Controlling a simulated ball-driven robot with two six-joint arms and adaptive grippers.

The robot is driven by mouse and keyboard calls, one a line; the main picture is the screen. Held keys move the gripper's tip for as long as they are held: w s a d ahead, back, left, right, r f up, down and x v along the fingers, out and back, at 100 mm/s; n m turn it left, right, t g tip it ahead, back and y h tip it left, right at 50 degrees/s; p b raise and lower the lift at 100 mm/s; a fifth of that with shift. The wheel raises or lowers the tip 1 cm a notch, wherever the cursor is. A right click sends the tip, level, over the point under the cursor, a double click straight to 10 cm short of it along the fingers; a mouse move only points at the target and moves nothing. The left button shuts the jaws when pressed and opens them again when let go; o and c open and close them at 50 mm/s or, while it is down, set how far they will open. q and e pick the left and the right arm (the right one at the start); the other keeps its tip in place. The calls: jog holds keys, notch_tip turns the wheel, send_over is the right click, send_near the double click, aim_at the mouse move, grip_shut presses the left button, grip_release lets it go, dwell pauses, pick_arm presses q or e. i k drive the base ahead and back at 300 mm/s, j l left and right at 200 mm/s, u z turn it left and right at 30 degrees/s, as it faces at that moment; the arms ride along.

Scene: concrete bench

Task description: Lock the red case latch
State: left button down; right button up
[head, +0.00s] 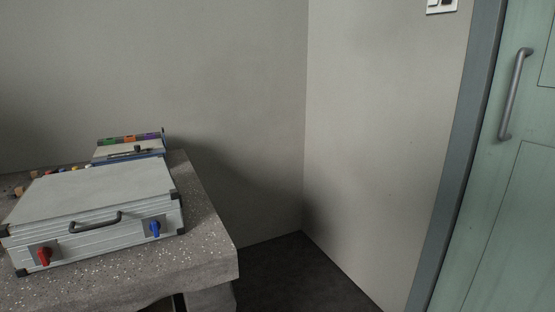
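A silver-grey case (95,190) with black corners lies closed on the concrete bench at the left of the head view. The red latch (43,256) is on the left part of its front face. A blue latch (154,229) is on the right part of the same face, with a dark handle (96,222) between them. The red latch knob looks close to upright; I cannot tell whether it is locked. Neither of my grippers is in view.
The speckled bench (208,250) ends at a front right corner. Behind the case stands a box with coloured parts (130,147), and several small blocks lie beside it. Right of the bench is open dark floor (300,275), then a green door (500,200) with a grey handle (514,95).

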aim_at(44, 254)
jog(key=u, duration=1.4)
